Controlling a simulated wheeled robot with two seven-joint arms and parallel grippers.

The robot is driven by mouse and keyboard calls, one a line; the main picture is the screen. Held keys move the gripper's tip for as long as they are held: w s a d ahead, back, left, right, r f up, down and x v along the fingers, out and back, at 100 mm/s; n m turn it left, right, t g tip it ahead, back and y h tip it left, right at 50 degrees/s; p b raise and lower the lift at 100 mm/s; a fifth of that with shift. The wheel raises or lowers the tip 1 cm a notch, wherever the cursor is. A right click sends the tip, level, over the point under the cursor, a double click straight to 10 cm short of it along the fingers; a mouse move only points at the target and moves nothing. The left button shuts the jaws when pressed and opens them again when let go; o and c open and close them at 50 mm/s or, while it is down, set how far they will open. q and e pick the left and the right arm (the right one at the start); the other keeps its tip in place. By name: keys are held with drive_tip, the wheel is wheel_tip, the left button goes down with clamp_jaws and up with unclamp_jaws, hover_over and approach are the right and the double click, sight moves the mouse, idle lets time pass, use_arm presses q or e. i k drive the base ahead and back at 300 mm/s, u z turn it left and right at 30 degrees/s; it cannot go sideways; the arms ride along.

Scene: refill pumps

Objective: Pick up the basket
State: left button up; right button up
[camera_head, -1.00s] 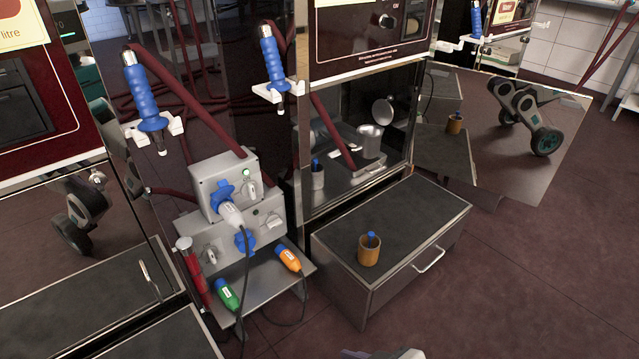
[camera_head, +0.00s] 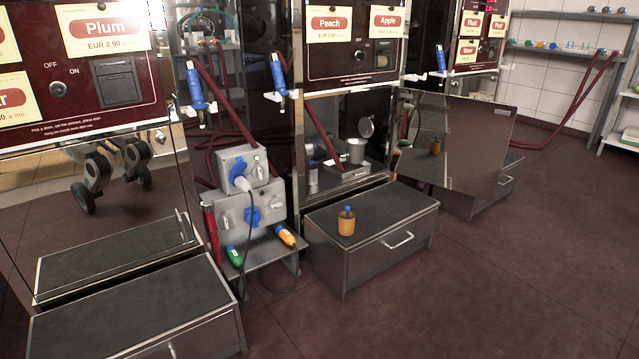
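I cannot make out a basket in this view. Neither of my grippers is in view.
Another low unit (camera_head: 140,300) is at front left. Between them is a grey socket box (camera_head: 245,205). Shelves (camera_head: 570,45) stand far right. The right floor is clear.

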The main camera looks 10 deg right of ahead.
sight(312, 170)
drive_tip(key=z, duration=0.7)
drive_tip(key=i, duration=1)
drive_tip(key=z, duration=0.4)
drive_tip(key=i, duration=1.1)
drive_tip(key=u, duration=1.35)
drive_tip(key=i, duration=0.6)
drive_tip(key=u, duration=0.65)
